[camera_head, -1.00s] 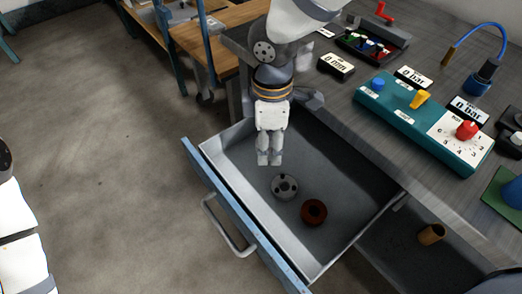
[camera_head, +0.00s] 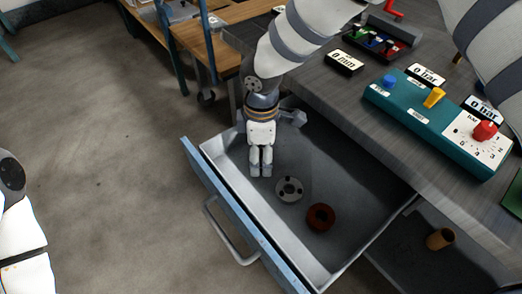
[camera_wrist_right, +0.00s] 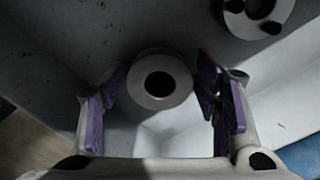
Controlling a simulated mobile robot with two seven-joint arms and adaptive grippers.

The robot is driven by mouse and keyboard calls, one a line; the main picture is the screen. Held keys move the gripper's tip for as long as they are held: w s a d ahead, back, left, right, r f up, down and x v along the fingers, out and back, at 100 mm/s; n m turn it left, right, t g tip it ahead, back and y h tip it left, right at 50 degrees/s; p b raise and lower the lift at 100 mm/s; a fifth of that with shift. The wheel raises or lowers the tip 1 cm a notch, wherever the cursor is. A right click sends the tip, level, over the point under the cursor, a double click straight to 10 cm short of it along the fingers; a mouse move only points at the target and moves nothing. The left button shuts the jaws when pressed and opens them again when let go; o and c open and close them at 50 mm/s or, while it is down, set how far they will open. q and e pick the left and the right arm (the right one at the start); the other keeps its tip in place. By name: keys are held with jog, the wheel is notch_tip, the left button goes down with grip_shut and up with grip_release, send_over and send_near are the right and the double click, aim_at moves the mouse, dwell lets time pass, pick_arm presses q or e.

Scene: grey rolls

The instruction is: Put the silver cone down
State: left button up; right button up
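The right gripper (camera_head: 261,172) points down into the open drawer, near its left back corner. In the right wrist view its fingers (camera_wrist_right: 160,85) are spread, with purple pads on both sides. Between them is a round pale grey piece with a dark central hole (camera_wrist_right: 160,80), which I take to be the silver cone seen from above. A narrow gap shows between it and the pads. Its height above the drawer floor is hard to tell. In the head view the cone is not distinguishable, hidden by the gripper. The left gripper is not in view.
The open drawer (camera_head: 238,217) also holds a grey disc with holes (camera_head: 289,189) and a red-brown ring (camera_head: 320,217). The disc also shows in the wrist view (camera_wrist_right: 258,14). A teal control box (camera_head: 435,122) stands on the bench. A brown cup (camera_head: 440,239) lies right of the drawer.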

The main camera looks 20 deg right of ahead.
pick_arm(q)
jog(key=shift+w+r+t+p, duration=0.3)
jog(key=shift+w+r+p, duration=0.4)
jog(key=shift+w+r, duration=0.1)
pick_arm(e)
notch_tip(320, 180, up, 12)
jog(key=shift+r, duration=0.2)
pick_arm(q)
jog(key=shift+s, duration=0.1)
pick_arm(e)
jog(key=shift+s, duration=0.1)
